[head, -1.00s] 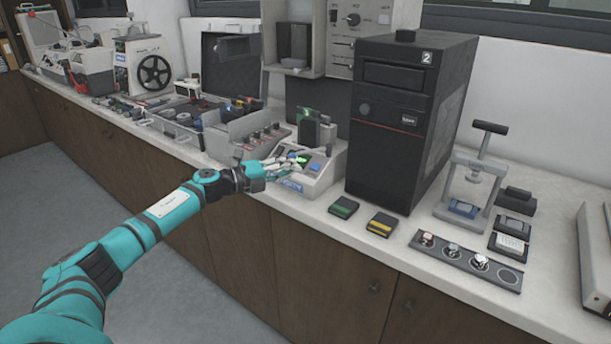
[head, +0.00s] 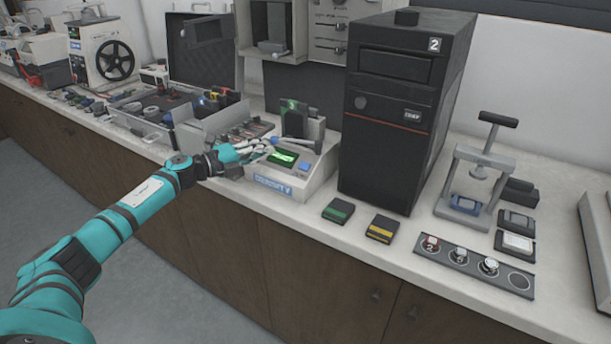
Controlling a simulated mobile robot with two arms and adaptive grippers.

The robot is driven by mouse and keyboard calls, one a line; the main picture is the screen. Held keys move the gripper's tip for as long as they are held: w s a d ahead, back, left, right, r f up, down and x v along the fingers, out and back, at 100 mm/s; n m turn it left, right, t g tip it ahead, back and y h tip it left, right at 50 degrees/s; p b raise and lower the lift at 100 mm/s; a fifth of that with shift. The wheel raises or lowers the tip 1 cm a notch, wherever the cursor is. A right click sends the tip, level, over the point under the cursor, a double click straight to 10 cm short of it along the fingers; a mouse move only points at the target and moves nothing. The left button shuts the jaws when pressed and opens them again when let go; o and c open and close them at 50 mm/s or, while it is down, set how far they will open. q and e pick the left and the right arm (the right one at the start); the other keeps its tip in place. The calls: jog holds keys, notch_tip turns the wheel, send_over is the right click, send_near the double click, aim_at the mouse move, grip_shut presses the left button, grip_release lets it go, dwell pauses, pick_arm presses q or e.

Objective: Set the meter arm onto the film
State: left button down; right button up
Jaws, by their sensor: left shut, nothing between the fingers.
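The light grey meter (head: 262,182) stands on the counter left of the black tower. It has a lit green display (head: 284,159) and a blue button (head: 304,168). A thin grey bar with a blue end, which looks like the meter arm (head: 296,142), lies across its upper part; I cannot tell whether it is raised or down. I cannot make out the film. My left gripper (head: 262,147) is shut and empty at the meter's left side, close to the bar's blue end; I cannot tell whether they touch. My right gripper is not in view.
The black tower (head: 395,150) stands right of the meter. A green-marked block (head: 338,211) and a yellow-marked block (head: 382,229) lie in front. A small press (head: 470,190) and a strip with round pieces (head: 472,263) are at right. An open case (head: 205,55) is behind left.

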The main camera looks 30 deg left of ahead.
pick_arm(q)
jog(key=shift+s+r, duration=0.15)
jog(key=shift+s, duration=0.05)
jog(key=shift+s+d+r, duration=0.1)
jog(key=shift+s+r, duration=0.05)
jog(key=shift+s, duration=0.1)
jog(key=v, duration=1.1)
jog(key=shift+a+f, duration=0.3)
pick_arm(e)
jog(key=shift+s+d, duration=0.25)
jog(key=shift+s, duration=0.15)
